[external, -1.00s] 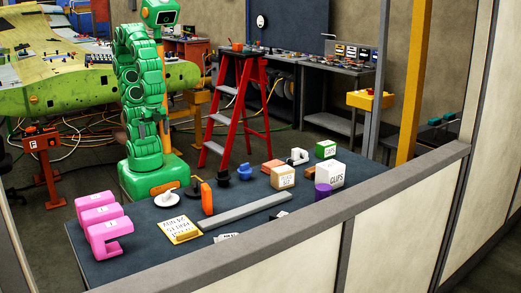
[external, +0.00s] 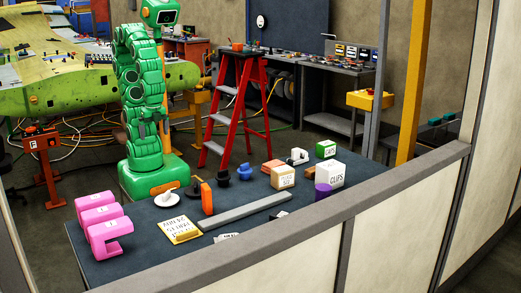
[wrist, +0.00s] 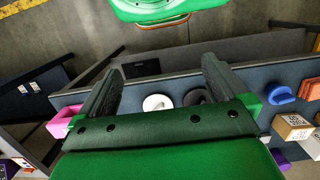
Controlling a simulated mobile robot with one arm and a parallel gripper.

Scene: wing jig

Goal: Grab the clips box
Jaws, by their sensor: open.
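The clips box (external: 331,174) is a white box with dark lettering, standing upright toward the right end of the dark table in the external view. In the wrist view a white box (wrist: 314,146), likely the same one, is cut off at the right edge. My gripper (wrist: 160,70) is open and empty, with its two dark fingers spread wide above the table. It is well to the left of the clips box in the wrist view.
A tan box (external: 282,177) stands left of the clips box, a purple cylinder (external: 323,192) in front and a green-and-white box (external: 326,149) behind. A long grey bar (external: 245,212) and pink brackets (external: 103,225) lie farther left. A partition wall (external: 300,235) borders the table's front.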

